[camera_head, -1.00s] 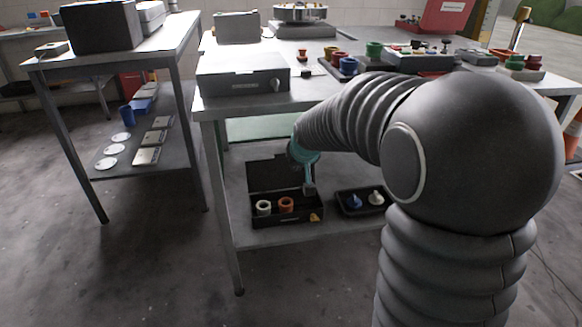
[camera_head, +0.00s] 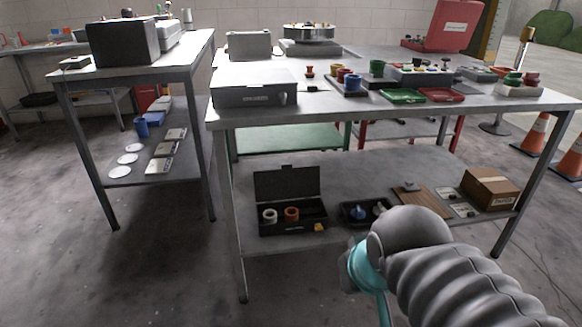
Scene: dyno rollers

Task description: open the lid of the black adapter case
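The black adapter case (camera_head: 290,230) sits on the lower shelf of the grey workbench. Its lid (camera_head: 286,184) stands up at the back, so the case is open. A white ring-shaped adapter (camera_head: 269,215) and an orange one (camera_head: 291,213) show inside. A yellow tag (camera_head: 319,227) is at the front right corner. My gripper's teal part (camera_head: 366,272) is in front of the shelf, to the right of and apart from the case. Its fingertips cannot be made out, so I cannot tell whether it is open or shut.
A small black tray (camera_head: 352,213) with a blue piece lies right of the case, partly behind my arm. A cardboard box (camera_head: 490,188) and a brown board (camera_head: 424,200) lie farther right on the shelf. The grey box (camera_head: 254,90) sits on the benchtop above. Floor in front is clear.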

